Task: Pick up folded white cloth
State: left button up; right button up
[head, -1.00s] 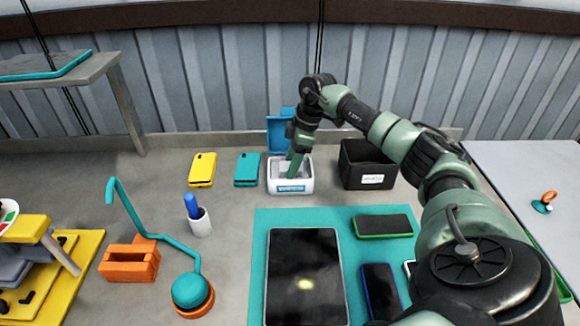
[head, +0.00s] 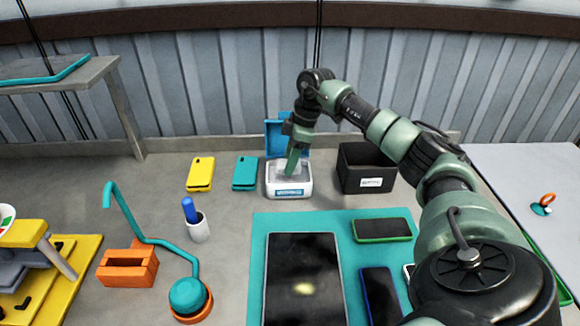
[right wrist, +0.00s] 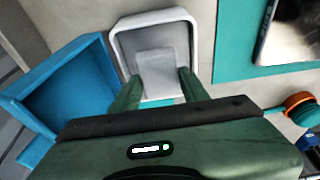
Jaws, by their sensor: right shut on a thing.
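The folded white cloth (right wrist: 158,68) shows in the right wrist view as a pale flat square between my two green fingers. My right gripper (head: 291,168) points down into the box and is shut on the cloth. In the head view the arm and box wall hide most of the cloth. My left gripper is not in view.
A black bin (head: 364,180) stands close right of the box. A teal phone (head: 245,172) and a yellow phone (head: 201,174) lie to its left. A teal mat (head: 262,225) with a tablet (head: 303,280) and phones lies in front. A pen cup (head: 199,229) stands front left.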

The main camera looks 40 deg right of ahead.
notch_tip(320, 180, up, 18)
jog(key=b, duration=0.1)
jog(key=shift+f, duration=0.15)
jog(key=o, duration=0.7)
jog(key=shift+c, duration=0.2)
jog(key=c, duration=0.5)
jog(key=shift+f, duration=0.1)
jog(key=shift+c, duration=0.2)
